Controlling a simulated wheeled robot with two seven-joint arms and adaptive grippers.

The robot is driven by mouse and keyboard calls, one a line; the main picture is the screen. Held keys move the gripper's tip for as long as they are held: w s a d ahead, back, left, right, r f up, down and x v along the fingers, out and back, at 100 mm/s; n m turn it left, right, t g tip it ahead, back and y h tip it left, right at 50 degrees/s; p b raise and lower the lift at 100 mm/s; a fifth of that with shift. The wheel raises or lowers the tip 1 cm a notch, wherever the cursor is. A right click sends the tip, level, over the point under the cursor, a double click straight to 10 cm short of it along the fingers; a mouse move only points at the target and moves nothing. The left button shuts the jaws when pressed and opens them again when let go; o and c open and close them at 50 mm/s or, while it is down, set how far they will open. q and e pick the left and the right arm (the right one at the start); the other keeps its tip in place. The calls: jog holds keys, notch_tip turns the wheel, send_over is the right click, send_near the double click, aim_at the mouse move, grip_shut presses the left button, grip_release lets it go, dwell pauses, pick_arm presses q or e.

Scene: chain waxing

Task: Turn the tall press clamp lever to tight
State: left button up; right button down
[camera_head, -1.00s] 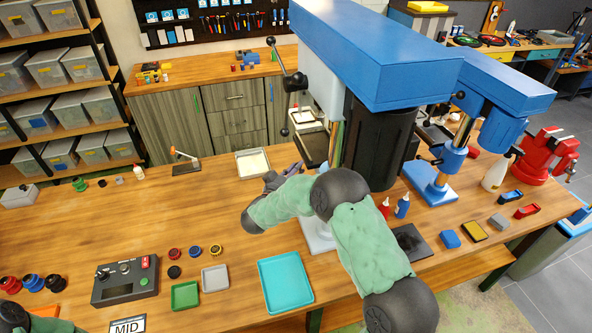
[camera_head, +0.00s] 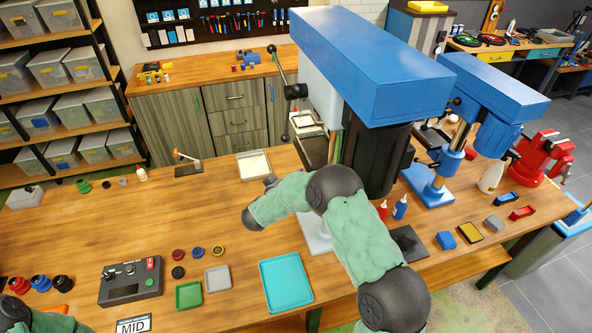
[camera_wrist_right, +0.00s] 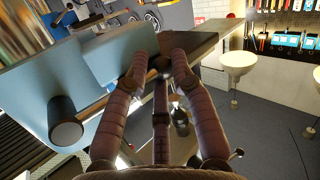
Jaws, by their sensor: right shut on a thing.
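The tall press (camera_head: 370,70) has a big blue head and a black motor-like cylinder, and stands on the bench right of centre. My right arm reaches in front of its base, and its wrist points to the press's left side; the gripper is hard to make out there. In the right wrist view my right gripper (camera_wrist_right: 160,72) has its purple-brown fingers drawn together at a small dark piece (camera_wrist_right: 159,63), probably the clamp lever. Its shape and angle are mostly hidden by the fingers. Only part of my left arm shows at the bottom left of the head view.
A smaller blue press (camera_head: 490,95) and a red vise (camera_head: 543,158) stand to the right. A turquoise tray (camera_head: 286,283), a green tray (camera_head: 189,295) and a control box (camera_head: 131,282) lie near the front edge. The left-middle bench top is mostly clear.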

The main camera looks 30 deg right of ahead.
jog(key=shift+s+f+n+g+y+p, duration=0.15)
jog(key=shift+f+n+g+y+p, duration=1.2)
jog(key=shift+p, duration=2.45)
jog(key=shift+f+h, duration=0.25)
jog(key=c, duration=1.2)
grip_release()
jog(key=shift+o, duration=1.1)
jog(key=shift+f, duration=0.1)
jog(key=shift+s+a, duration=0.1)
jog(key=shift+a, duration=0.05)
